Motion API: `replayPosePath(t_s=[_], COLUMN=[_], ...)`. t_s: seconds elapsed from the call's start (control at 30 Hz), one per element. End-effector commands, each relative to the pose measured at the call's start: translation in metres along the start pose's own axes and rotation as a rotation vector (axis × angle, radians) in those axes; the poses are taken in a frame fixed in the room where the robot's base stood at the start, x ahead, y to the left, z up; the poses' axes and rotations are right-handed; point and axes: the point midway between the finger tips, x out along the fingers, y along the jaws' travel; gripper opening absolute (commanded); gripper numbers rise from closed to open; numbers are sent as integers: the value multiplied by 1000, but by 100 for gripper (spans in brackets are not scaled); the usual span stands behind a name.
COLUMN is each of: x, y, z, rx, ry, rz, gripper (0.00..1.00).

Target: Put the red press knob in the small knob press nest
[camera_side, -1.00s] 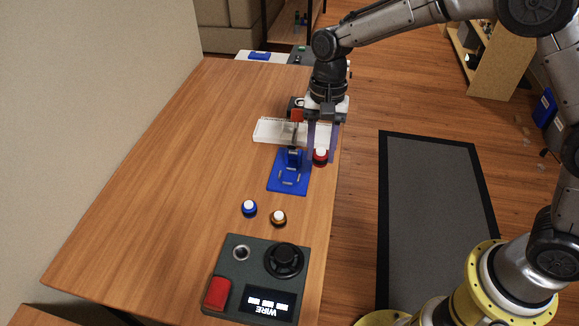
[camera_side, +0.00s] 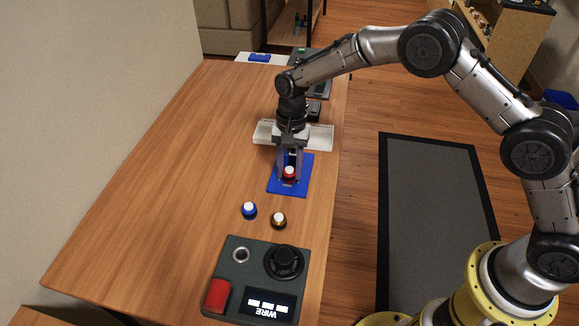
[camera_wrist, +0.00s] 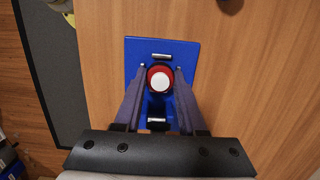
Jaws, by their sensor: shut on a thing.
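The red press knob (camera_side: 289,173), with a white round top, is between the fingers of my gripper (camera_side: 289,178), which is shut on it. In the wrist view the red knob (camera_wrist: 159,79) sits between the fingertips, over the middle of the blue press base (camera_wrist: 188,55). The blue base (camera_side: 304,184) with metal clips lies on the table. The nest is hidden under the knob, and my arm covers most of the press in the side view. I cannot tell whether the knob touches the nest.
A blue knob (camera_side: 249,210) and an orange knob (camera_side: 278,220) stand in front of the press. A dark panel (camera_side: 237,276) with a dial and red button is nearer the camera. A white tray (camera_side: 322,141) lies behind. The table's left is clear.

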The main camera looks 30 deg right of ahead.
Motion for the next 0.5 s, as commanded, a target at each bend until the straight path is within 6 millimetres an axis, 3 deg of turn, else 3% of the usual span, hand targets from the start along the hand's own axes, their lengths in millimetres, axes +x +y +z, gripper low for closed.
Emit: replayPosePath(t_s=[0.5], x=[9], y=[0], z=[-1], rx=[0], ry=[0], rz=[0], gripper=[0])
